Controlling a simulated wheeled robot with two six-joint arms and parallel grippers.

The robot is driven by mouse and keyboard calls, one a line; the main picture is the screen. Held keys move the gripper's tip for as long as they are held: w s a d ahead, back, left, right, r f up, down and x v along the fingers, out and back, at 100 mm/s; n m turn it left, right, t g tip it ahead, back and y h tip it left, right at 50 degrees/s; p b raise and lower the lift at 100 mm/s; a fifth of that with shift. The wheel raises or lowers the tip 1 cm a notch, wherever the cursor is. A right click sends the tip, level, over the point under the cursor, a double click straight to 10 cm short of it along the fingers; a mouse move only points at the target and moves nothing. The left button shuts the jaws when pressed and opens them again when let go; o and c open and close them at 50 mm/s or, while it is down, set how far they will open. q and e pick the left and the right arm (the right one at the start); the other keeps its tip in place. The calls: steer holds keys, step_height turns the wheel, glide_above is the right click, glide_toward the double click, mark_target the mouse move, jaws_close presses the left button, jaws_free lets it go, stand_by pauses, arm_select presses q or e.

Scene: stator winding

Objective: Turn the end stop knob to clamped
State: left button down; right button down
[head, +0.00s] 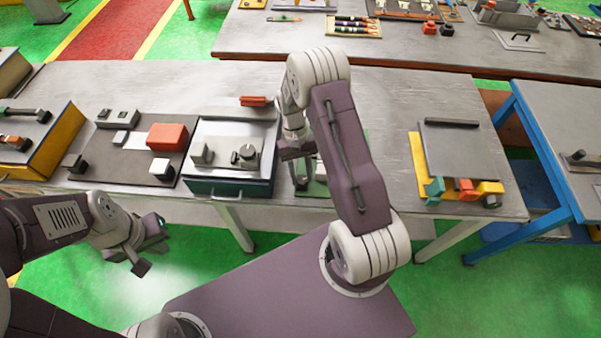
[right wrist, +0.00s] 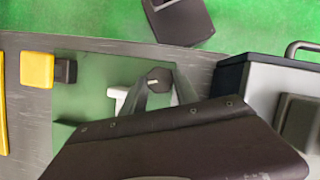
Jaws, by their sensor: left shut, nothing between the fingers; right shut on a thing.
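My right gripper (head: 297,165) reaches down over a green fixture (head: 318,186) at the front edge of the table, which the arm partly hides. In the right wrist view, the right gripper (right wrist: 158,90) is shut on a dark round knob (right wrist: 157,79) with a short pale mark on top. The knob sits on the green plate (right wrist: 90,95), beside a small white part (right wrist: 117,97). I cannot read any clamped marking. My left gripper (head: 146,248) is shut and empty, low in front of the table and away from the fixture.
A box with a drawer handle (head: 228,190) stands left of the fixture; its handle (right wrist: 303,48) shows in the right wrist view. A board with a red block (head: 167,137) lies further left. A yellow-edged station (head: 417,165) is on the right. Bare tabletop (head: 385,150) lies between.

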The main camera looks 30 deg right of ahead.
steer(key=shift+s+d+m+t+y+p, duration=0.15)
steer(key=shift+m+y, duration=0.2)
steer(key=shift+m, duration=0.65)
steer(key=shift+a+m+t+y+p, duration=0.15)
steer(key=shift+m+y, duration=0.2)
steer(key=shift+m, duration=0.65)
steer(key=shift+d, duration=0.1)
steer(key=c, duration=0.9)
jaws_free()
steer(key=shift+c, duration=0.2)
steer(key=shift+w+d+r, duration=0.1)
steer(key=shift+w+r, duration=0.1)
steer(key=shift+r, duration=0.1)
steer(key=v, duration=0.8)
steer(key=shift+r+b, duration=0.2)
steer(key=shift+b, duration=0.25)
steer(key=shift+s, duration=0.1)
